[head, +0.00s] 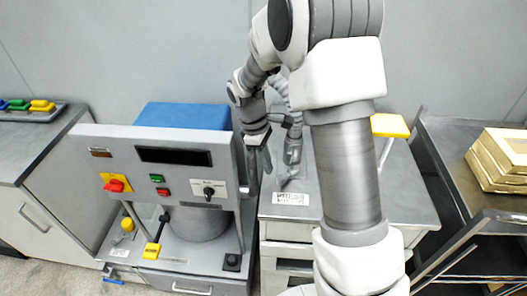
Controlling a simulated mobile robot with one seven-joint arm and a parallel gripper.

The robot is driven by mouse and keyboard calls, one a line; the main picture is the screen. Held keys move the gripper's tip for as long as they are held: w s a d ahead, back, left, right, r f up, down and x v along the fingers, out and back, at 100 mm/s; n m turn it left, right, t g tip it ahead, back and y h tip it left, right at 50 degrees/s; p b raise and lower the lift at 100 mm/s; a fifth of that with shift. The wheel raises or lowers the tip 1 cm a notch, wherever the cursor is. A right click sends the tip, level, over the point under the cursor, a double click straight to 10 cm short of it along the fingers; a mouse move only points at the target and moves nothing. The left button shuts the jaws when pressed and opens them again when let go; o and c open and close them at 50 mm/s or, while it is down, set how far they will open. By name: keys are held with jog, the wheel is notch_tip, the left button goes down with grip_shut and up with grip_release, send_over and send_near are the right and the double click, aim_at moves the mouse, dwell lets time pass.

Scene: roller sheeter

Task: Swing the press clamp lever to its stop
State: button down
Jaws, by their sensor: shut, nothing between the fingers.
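My gripper (258,158) is shut and empty, pointing down at the right side of the grey roller sheeter (110,140). The fingertips are small and partly dark, so contact with anything cannot be told. A grey upright part (292,150) stands just right of my gripper, behind a white label (291,199) that seems to begin with "PRESS". It may be the press clamp or its lever; which part is the lever cannot be told. My arm hides much of the bench to its right.
The sheeter's panel has a red knob on yellow (115,185), green and red buttons and a black switch (208,191). A yellow block (389,125) lies behind my arm. A cart with stacked boxes (500,155) stands right.

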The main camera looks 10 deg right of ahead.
aim_at(278, 185)
jog(key=shift+x, duration=1.45)
jog(key=shift+s+d+n, duration=0.2)
jog(key=shift+s+n, duration=0.35)
jog(key=shift+n, duration=0.35)
jog(key=shift+s+d+n+t, duration=0.3)
jog(key=shift+s+n+t, duration=0.15)
jog(key=shift+n, duration=0.25)
jog(key=n, duration=0.1)
jog(key=s+d+n, duration=0.1)
jog(key=shift+s+d+r+n+t, duration=0.1)
jog(key=shift+s+n+t, duration=0.1)
jog(key=shift+n+t, duration=0.1)
jog(key=d+n, duration=0.1)
jog(key=s+d+n+p, duration=0.1)
jog(key=n, duration=0.1)
jog(key=n+t+p, duration=0.1)
jog(key=shift+s+d+n, duration=0.3)
jog(key=shift+d+n, duration=0.1)
jog(key=shift+s+d+p, duration=0.1)
jog(key=shift+d+p, duration=0.2)
jog(key=shift+d, duration=0.25)
